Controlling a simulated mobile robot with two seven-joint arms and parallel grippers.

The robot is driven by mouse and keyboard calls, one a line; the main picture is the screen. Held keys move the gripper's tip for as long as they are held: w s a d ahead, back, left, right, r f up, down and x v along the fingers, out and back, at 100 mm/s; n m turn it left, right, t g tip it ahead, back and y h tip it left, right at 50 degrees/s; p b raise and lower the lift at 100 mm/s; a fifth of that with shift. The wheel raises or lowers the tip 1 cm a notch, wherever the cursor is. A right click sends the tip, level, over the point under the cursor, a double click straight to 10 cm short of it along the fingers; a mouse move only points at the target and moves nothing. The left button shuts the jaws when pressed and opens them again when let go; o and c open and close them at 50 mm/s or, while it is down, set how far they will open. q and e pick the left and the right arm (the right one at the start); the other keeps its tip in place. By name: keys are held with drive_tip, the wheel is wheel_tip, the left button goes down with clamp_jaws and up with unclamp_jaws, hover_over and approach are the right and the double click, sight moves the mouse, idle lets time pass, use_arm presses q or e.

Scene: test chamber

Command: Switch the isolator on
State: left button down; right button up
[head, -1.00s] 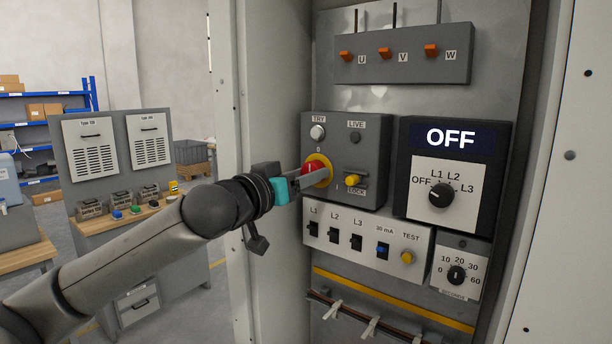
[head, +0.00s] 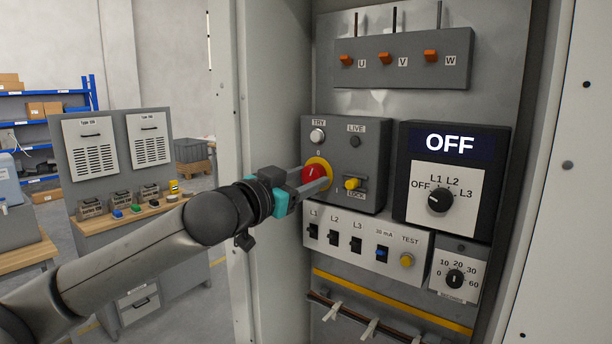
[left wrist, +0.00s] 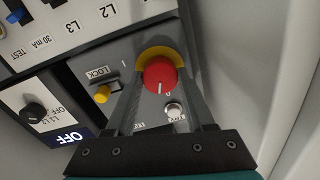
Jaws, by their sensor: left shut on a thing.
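The isolator is a grey box (head: 372,140) with a red rotary knob (head: 312,173) on a yellow ring. The labels 0, above the knob, and I, to its lower right, stand beside it. My left gripper (head: 316,180) is shut on the red knob, with a finger on either side. In the left wrist view the knob (left wrist: 160,74) sits between the fingertips, its white mark toward the 0. A yellow lever (head: 353,183) sits at the LOCK label beside the knob. My right gripper is not in view.
A black panel (head: 409,150) to the right reads OFF, with a selector dial (head: 440,200). Below the isolator is a breaker strip (head: 335,258) with several switches. The cabinet side wall (head: 270,60) stands close left of the knob. A workbench (head: 100,222) is further left.

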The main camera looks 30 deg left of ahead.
use_arm(q)
drive_tip(key=m+p, duration=0.2)
drive_tip(key=m, duration=0.5)
drive_tip(key=m+p, duration=0.1)
drive_tip(key=m, duration=0.5)
drive_tip(key=shift+m, duration=0.3)
drive_tip(key=shift+m+p, duration=0.3)
drive_tip(key=shift+c, duration=1.3)
unclamp_jaws()
drive_tip(key=shift+h, duration=0.3)
drive_tip(key=shift+a+f, duration=0.1)
